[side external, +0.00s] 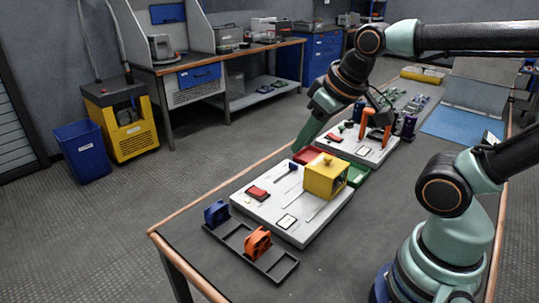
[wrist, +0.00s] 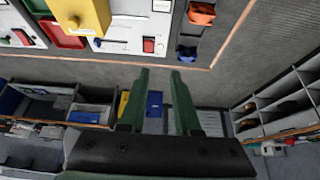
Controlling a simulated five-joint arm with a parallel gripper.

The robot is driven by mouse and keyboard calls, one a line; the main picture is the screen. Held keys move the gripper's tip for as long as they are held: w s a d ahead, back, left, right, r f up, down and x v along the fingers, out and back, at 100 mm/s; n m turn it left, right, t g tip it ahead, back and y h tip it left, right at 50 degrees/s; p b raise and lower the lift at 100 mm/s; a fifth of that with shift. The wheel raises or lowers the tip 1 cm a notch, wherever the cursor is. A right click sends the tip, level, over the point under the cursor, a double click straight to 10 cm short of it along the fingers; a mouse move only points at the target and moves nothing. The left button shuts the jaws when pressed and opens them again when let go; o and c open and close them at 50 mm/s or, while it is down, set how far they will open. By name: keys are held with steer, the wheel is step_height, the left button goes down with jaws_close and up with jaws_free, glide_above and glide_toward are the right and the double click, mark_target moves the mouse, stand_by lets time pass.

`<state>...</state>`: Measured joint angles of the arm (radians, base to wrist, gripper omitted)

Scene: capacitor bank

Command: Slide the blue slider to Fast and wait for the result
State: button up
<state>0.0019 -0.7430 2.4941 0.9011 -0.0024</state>
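The blue slider (side external: 292,167) is a small dark blue knob on a slot at the far left part of the near light-grey panel (side external: 240,199). In the wrist view a small dark knob (wrist: 97,42) sits at the end of a slot near the top. The Fast label cannot be read. My gripper (side external: 297,148) hangs above the panel's far left edge, near the slider; contact cannot be told. In the wrist view its green fingers (wrist: 158,72) are apart with nothing between them.
A yellow box (side external: 325,177) stands on the panel, with a red switch (side external: 257,193) to its left. A black rack with blue (side external: 216,213) and orange (side external: 257,244) parts lies in front. Red (side external: 307,154) and green (side external: 357,175) trays are behind. A second panel (side external: 370,153) stands farther back.

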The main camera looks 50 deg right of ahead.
steer(key=w+d+g, duration=0.2)
steer(key=w+d, duration=0.3)
steer(key=w, duration=0.2)
steer(key=g, duration=0.4)
glide_toward(294, 163)
steer(key=shift+f, duration=4.25)
jaws_close()
